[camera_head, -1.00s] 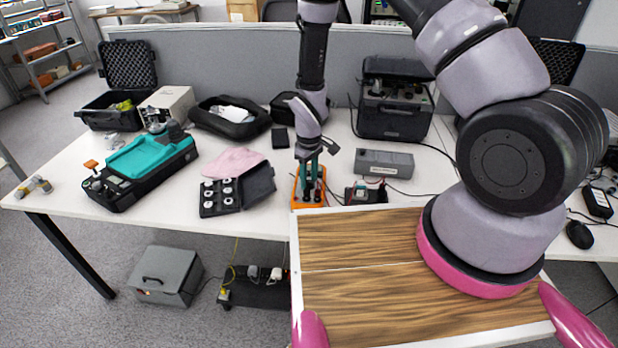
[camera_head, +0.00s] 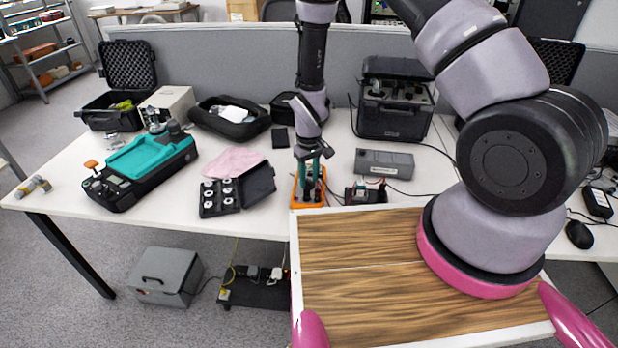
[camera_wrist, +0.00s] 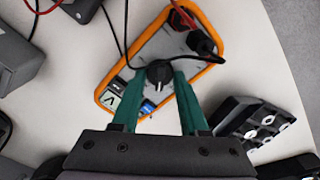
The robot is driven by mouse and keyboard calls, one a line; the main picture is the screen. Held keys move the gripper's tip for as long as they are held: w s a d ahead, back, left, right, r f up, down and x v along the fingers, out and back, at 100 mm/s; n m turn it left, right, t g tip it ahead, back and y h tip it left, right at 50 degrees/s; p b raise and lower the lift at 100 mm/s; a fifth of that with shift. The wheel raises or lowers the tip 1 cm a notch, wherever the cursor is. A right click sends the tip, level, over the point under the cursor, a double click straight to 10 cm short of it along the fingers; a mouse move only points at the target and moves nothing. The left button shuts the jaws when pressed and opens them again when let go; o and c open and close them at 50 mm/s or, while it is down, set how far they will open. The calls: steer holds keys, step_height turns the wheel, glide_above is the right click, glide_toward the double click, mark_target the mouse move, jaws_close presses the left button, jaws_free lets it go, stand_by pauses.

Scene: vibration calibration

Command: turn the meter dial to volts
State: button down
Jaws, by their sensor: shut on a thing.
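The orange-rimmed meter (camera_head: 296,190) lies on the white table; in the wrist view its grey face (camera_wrist: 150,52) shows near the middle. Its round black dial (camera_wrist: 159,74) stands up from the face with a light pointer mark. My gripper (camera_head: 312,178) points down over the meter. In the wrist view its two green fingers (camera_wrist: 159,84) are closed on the sides of the dial. A key with a V symbol (camera_wrist: 112,100) and a blue key (camera_wrist: 148,107) are partly seen between and beside the fingers. The dial's markings are too small to read.
Red and black leads plug into the meter's end (camera_wrist: 196,30). A black case with round weights (camera_head: 222,195) lies to the left. A grey box (camera_head: 385,162) and a small black device (camera_head: 366,193) stand to the right. A teal instrument (camera_head: 145,165) is farther left.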

mark_target(309, 180)
steer(key=shift+c, duration=2.1)
jaws_free()
step_height(309, 180, up, 11)
steer(key=shift+f, duration=0.1)
